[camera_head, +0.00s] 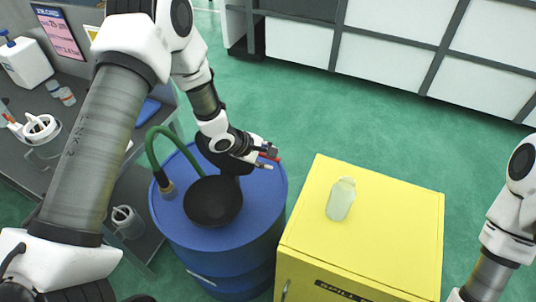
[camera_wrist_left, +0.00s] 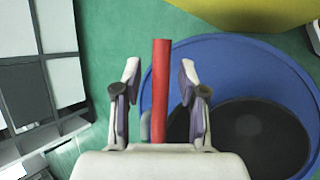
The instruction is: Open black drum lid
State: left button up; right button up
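The blue drum (camera_head: 262,205) stands left of the yellow cabinet. A black round dish-like part (camera_head: 213,202) lies on its top. A second dark rounded part (camera_head: 207,150) shows behind my left wrist; it looks like a raised lid, but the wrist covers much of it. My left gripper (camera_head: 268,160) is over the drum's far right rim. In the left wrist view a red bar-like handle (camera_wrist_left: 160,85) stands between the open fingers (camera_wrist_left: 158,90), with gaps on both sides. The handle's lower end is hidden by the gripper. My right gripper is out of view.
A green hose (camera_head: 152,150) arches onto the drum's left side. A translucent bottle (camera_head: 341,198) stands on the yellow cabinet (camera_head: 400,225). A grey bench with containers is at left. Green floor lies clear behind the drum.

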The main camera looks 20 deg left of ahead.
pick_arm(q)
jog(key=shift+w, duration=0.15)
jog(key=v, duration=1.2)
